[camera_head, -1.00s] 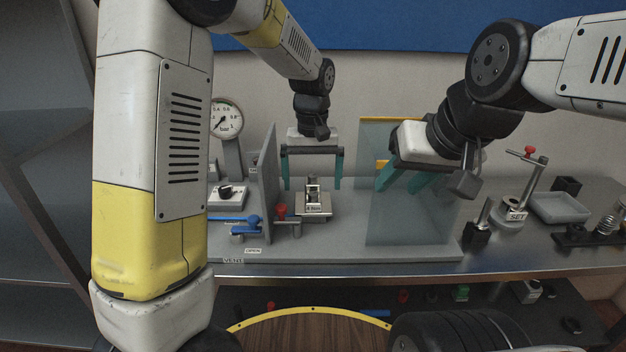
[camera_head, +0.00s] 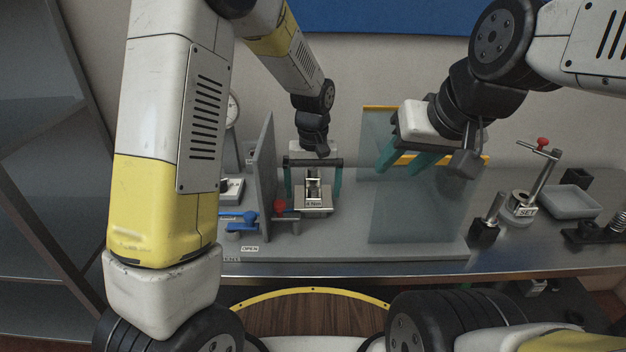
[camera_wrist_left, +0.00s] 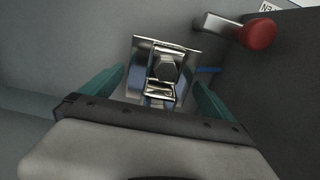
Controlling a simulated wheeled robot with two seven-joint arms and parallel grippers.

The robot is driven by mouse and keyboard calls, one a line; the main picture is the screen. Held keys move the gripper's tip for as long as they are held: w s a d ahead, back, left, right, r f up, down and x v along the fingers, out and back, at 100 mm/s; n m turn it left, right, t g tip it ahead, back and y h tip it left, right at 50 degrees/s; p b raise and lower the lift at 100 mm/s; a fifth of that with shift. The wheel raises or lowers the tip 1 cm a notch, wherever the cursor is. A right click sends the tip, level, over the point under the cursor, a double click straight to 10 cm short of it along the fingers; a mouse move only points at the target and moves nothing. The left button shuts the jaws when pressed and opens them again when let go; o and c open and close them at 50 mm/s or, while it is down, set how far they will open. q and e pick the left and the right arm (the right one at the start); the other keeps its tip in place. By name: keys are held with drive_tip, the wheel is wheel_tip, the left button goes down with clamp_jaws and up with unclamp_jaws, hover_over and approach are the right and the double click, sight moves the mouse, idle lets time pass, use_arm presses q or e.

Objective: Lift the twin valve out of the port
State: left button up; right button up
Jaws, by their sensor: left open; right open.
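The twin valve (camera_head: 313,186) is a small metallic piece standing in a square port plate (camera_head: 314,208) with a label on its front. In the left wrist view the valve (camera_wrist_left: 163,68) shows from above as a shiny block on the square plate. My left gripper (camera_head: 313,190) is open, its teal fingers either side of the valve and apart from it. In the left wrist view my left gripper's fingers (camera_wrist_left: 155,90) flank the plate. My right gripper (camera_head: 398,166) is open and empty by the clear panel, well to the right of the valve.
A grey upright panel (camera_head: 264,160) stands left of the port, with a red-knobbed lever (camera_head: 280,206) and a blue handle (camera_head: 240,217) near it. A clear panel (camera_head: 410,205) stands right. A red-topped post (camera_head: 541,150) and a grey tray (camera_head: 566,202) lie further right.

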use_arm(q)
drive_tip(key=c, duration=1.8)
